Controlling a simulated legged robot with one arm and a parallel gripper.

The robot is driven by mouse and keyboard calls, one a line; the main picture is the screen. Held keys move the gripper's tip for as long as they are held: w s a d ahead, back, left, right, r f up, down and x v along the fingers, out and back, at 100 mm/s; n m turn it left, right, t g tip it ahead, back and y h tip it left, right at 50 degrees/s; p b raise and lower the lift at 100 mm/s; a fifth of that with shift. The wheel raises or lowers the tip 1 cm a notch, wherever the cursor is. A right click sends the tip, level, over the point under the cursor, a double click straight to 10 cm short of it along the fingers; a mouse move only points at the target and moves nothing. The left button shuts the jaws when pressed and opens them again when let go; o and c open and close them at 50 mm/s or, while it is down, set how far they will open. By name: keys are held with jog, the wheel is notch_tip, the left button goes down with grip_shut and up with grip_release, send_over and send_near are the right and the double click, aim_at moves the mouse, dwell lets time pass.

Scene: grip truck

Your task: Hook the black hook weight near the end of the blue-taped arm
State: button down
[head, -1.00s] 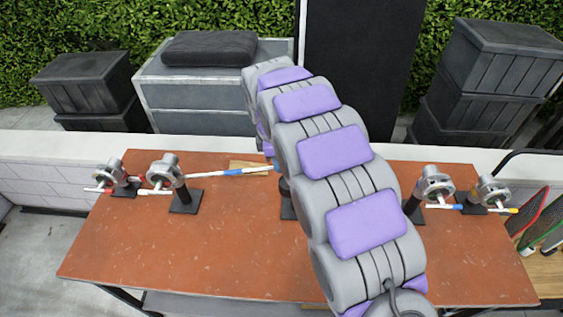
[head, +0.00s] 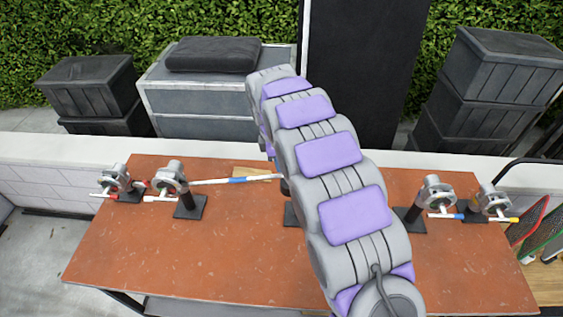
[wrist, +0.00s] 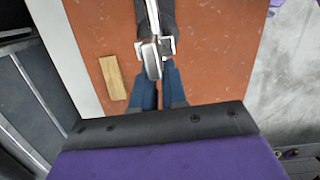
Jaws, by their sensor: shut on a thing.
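My gripper (wrist: 158,88) shows in the wrist view as two dark blue fingers, nearly together, shut on a grey metal piece (wrist: 152,56). I cannot tell whether this piece belongs to the black hook weight, which I cannot make out clearly. A dark shape (wrist: 166,14) lies just beyond it. In the head view my own arm hides the gripper. A white rod with blue tape (head: 237,180) runs from beside the left-middle stand (head: 171,180) towards the middle of the table, its right end passing behind my arm.
The orange-brown table (head: 200,255) is mostly bare at the front. A tan board (head: 252,173) lies near its back edge. Clamp stands stand at left (head: 117,180) and right (head: 437,195). A middle stand is mostly hidden by my arm. Dark crates (head: 500,80) are stacked behind.

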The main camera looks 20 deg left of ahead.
jog(key=shift+w+d+r, duration=0.15)
jog(key=shift+d+r, duration=0.05)
jog(key=shift+d, duration=0.45)
jog(key=shift+a, duration=0.1)
